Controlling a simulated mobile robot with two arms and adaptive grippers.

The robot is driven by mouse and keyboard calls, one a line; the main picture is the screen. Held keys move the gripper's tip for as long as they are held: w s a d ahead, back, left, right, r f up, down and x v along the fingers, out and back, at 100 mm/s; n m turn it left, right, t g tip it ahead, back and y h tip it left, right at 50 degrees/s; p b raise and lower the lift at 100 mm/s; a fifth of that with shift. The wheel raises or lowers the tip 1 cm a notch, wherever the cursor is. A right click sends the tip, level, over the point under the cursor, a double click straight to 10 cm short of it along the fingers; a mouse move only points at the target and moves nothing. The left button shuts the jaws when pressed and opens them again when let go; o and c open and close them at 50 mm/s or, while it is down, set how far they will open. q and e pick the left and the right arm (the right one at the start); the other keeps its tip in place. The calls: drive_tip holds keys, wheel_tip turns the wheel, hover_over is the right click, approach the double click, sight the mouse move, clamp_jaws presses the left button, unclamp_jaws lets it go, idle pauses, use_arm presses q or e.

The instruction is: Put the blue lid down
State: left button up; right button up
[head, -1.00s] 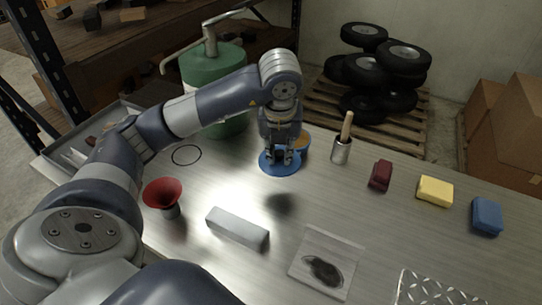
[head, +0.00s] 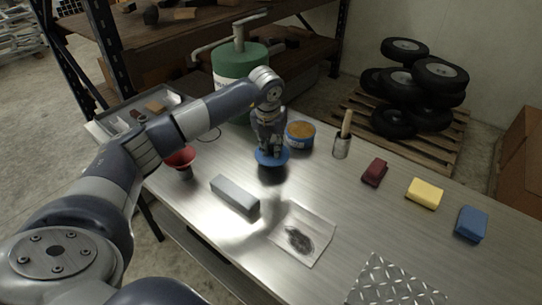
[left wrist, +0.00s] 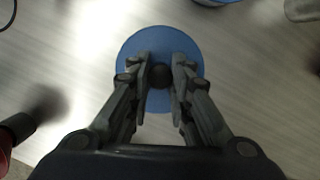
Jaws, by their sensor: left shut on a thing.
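The blue lid (head: 272,160) is a flat round disc with a dark knob in its middle. My left gripper (head: 270,150) is above it, shut on the knob. In the left wrist view the two fingers (left wrist: 160,75) stand on either side of the knob, and the blue disc (left wrist: 133,50) spreads out beneath them. The lid looks close above the metal table; I cannot tell whether it touches. A round tin (head: 300,138) with a blue side and orange-brown contents stands open just right of the lid. My right gripper is not in view.
A grey block (head: 235,194), a red funnel (head: 180,158) and a bag with a dark smear (head: 301,236) are nearby. A brush holder (head: 341,147) and maroon (head: 375,171), yellow (head: 424,193) and blue (head: 471,223) blocks stand right.

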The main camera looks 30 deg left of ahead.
sight(272, 152)
use_arm(q)
drive_tip(key=f+p, duration=0.1)
drive_tip(key=f, duration=0.2)
drive_tip(key=shift+d+f, duration=0.2)
drive_tip(key=shift+f, duration=0.4)
drive_tip(key=shift+a, duration=0.1)
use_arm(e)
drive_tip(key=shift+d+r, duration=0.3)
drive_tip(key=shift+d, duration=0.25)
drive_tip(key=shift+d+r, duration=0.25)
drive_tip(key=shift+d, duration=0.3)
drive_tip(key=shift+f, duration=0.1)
